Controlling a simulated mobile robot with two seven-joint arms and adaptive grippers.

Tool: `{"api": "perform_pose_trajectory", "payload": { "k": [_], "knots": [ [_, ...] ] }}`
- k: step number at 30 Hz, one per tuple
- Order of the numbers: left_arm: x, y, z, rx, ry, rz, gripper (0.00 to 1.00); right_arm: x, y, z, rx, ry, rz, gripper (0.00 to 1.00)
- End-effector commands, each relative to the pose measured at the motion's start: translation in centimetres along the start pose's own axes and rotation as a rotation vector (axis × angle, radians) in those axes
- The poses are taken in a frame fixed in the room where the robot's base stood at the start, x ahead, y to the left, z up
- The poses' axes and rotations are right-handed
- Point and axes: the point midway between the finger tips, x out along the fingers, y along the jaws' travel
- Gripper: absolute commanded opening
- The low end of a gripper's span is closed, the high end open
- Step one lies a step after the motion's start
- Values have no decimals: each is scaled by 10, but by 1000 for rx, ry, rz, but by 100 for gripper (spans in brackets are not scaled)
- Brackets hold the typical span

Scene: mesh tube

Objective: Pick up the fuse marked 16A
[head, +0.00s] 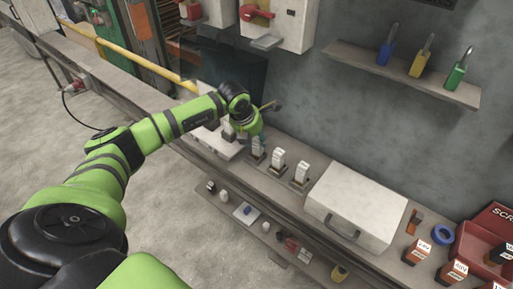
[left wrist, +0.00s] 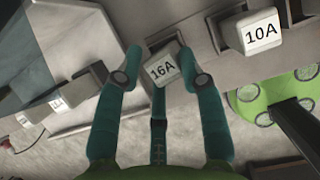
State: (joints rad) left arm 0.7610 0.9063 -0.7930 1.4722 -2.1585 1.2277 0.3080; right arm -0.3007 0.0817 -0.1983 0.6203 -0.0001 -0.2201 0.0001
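The white fuse marked 16A (left wrist: 162,71) shows in the left wrist view between and just beyond the teal fingers of my left gripper (left wrist: 160,62). The fingers are spread, one on each side of the fuse, with no clear grip on it. A white fuse marked 10A (left wrist: 261,33) stands to its right. In the head view my left gripper (head: 256,133) is over the leftmost of three white fuses (head: 258,149), partly covering it. The middle fuse (head: 278,160) and right fuse (head: 301,173) stand clear; labels are unreadable there. My right gripper is not in view.
A white case (head: 356,203) sits on the bench right of the fuses. Red-and-black pieces and a blue ring (head: 443,234) lie further right. A wall shelf (head: 400,72) holds blue, yellow and green padlocks. A lower shelf (head: 255,222) holds small items.

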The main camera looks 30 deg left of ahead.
Motion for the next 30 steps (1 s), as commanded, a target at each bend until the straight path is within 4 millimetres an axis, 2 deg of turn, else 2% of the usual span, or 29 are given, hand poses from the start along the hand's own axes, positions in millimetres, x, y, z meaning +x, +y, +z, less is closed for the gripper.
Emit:
{"api": "perform_pose_trajectory", "payload": {
  "k": [14,20,23,30],
  "knots": [
    [-3,-3,1,0,0,-8,0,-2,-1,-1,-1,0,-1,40],
    [-22,-4,10,-1,-2,-10,0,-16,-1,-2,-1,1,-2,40],
    [-40,-3,18,0,-4,-8,0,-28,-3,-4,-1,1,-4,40],
    [-57,-43,49,2,-3,-8,0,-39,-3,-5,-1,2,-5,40]
  ]
}}
